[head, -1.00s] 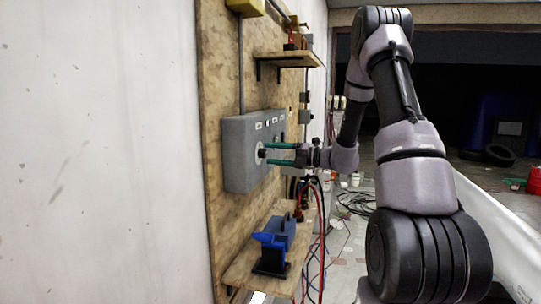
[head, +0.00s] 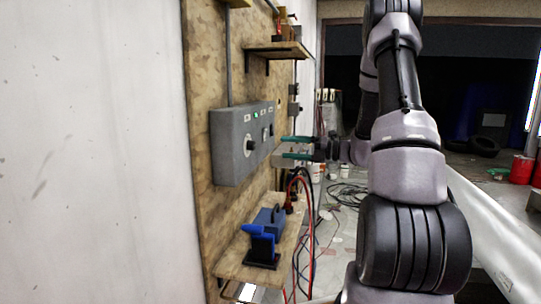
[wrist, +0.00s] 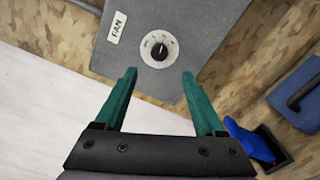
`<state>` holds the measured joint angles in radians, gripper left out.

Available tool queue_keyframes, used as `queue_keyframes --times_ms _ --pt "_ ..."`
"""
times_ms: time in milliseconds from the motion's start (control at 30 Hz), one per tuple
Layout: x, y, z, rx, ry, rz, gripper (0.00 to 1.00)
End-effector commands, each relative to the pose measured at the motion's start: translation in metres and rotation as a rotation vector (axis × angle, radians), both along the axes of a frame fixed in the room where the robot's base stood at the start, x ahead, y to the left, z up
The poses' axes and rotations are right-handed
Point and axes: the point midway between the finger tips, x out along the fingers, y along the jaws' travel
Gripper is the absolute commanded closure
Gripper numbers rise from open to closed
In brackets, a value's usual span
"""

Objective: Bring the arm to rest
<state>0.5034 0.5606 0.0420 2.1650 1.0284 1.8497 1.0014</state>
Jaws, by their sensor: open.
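My gripper (head: 283,147) is open and empty, with green fingers, in front of a grey control box (head: 226,153) on the wooden wall panel. The box carries a black knob on a white dial (head: 249,146). In the wrist view the dial (wrist: 160,49) lies beyond and between my two spread fingertips (wrist: 158,76), next to a label reading FAN (wrist: 116,27). The fingers are apart from the knob. My arm reaches in from the right side of the head view.
A lower wooden shelf (head: 234,268) holds a blue tool (head: 262,240) and a blue box (head: 271,218). An upper shelf (head: 276,49) juts out above the control box. Red and dark cables hang beside the lower shelf. Red containers (head: 522,169) stand far right.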

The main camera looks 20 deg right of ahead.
Motion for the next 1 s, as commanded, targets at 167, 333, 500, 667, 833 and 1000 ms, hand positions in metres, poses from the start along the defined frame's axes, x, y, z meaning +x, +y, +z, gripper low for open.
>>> queue_keyframes --times_ms 167,333,500,667,833,1000 --pt "-0.008 0.011 0.008 -0.056 -0.041 0.04 0.29" --pt "-0.05 0.054 0.035 -0.316 -0.241 0.221 0.29" --pt "-0.112 0.089 0.055 -0.663 -0.552 0.478 0.29" --pt "-0.165 0.101 0.066 -0.97 -0.872 0.72 0.29" --pt "-0.21 0.095 0.077 -1.277 -1.228 0.976 0.29" --pt "-0.243 0.078 0.093 -1.573 -1.585 1.229 0.29"
